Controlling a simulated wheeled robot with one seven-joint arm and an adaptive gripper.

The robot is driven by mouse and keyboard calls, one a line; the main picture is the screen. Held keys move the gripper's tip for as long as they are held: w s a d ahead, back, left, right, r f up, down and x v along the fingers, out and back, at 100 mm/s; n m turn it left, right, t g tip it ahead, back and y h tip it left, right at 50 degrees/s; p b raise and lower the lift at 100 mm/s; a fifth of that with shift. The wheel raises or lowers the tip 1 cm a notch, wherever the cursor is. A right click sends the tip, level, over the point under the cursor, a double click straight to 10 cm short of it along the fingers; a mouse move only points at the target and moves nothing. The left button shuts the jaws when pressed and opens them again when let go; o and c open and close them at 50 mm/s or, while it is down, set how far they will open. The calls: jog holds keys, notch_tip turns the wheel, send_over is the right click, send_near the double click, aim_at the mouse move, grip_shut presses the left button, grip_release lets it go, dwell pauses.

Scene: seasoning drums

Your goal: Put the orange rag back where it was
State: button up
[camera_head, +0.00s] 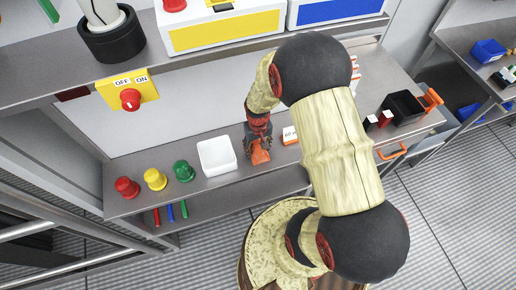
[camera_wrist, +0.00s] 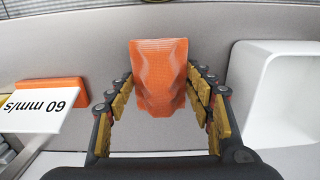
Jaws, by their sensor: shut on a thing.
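The orange rag (camera_wrist: 158,75) is a crumpled block between the two fingers of my gripper (camera_wrist: 160,95) in the wrist view. My gripper is shut on it, with a finger against each side. In the head view the orange rag (camera_head: 260,155) shows at the tip of my gripper (camera_head: 257,148), low over the grey bench, just right of a white tray. I cannot tell whether the rag touches the bench.
The white tray (camera_head: 217,157) stands close by. A "60 mm/s" sign (camera_wrist: 42,107) sits on the other side, by an orange block (camera_wrist: 52,87). Red (camera_head: 126,187), yellow (camera_head: 155,179) and green (camera_head: 183,171) knobs line the left. A black bin (camera_head: 404,108) stands right.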

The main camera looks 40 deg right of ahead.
aim_at(258, 148)
jog(key=shift+f, duration=0.15)
jog(key=o, duration=1)
jog(key=shift+o, duration=0.2)
jog(key=shift+r+p, duration=0.3)
jog(key=shift+r, duration=3.65)
